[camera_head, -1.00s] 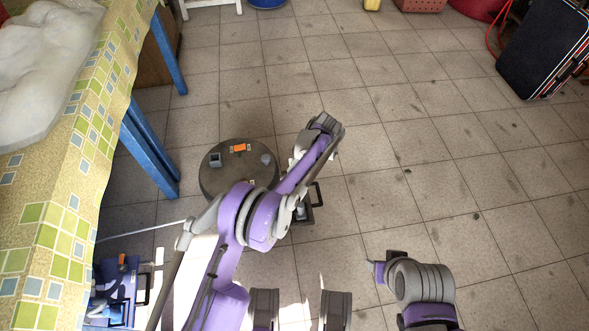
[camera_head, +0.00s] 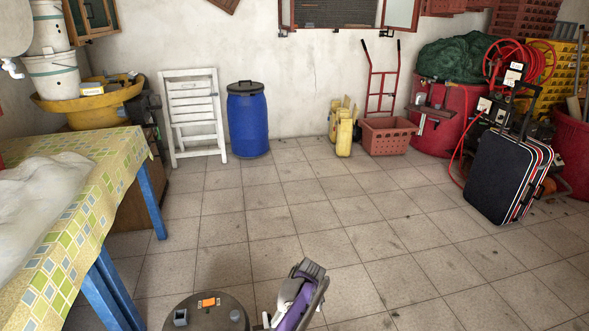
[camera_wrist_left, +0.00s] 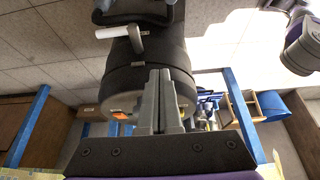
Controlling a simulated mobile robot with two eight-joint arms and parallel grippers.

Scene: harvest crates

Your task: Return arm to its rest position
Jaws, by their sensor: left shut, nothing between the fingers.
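My left gripper (camera_wrist_left: 160,76) shows in the left wrist view, with its two grey fingers together and nothing between them. It is in front of a dark round body that fills the middle of that view. In the head view, a purple and grey part of my left arm (camera_head: 298,296) rises at the bottom centre. I cannot make out the fingertips there. My right gripper does not show.
A table with a patterned cloth (camera_head: 98,190) stands on the left, with blue legs. A blue barrel (camera_head: 248,122), white folding chair (camera_head: 193,112), red crate (camera_head: 387,137) and black suitcase (camera_head: 500,178) stand farther back. The tiled floor (camera_head: 340,205) between is clear.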

